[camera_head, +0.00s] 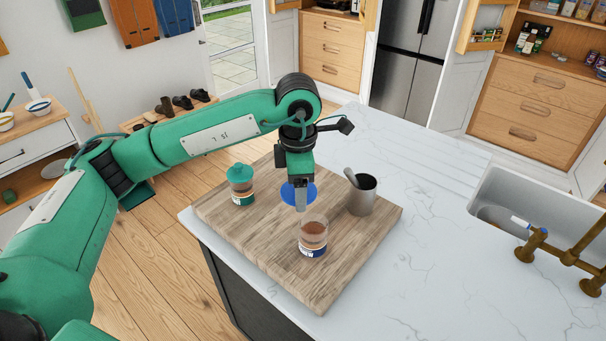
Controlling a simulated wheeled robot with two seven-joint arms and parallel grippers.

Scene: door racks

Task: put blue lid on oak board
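The blue lid (287,193) is a round disc at my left gripper (301,206), over the middle of the oak board (335,278). The gripper points down with one grey finger in front of the lid; the other finger is hidden. An open jar (313,240) with brown contents and a blue-and-white label stands upright on the board, just in front of the gripper. My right gripper is not in view.
A jar with a green lid (240,183) stands at the board's left. A grey metal cup (363,196) with a utensil in it stands to the right of the gripper. The white marble counter (440,230) is clear up to the sink (495,213) and brass tap (560,252).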

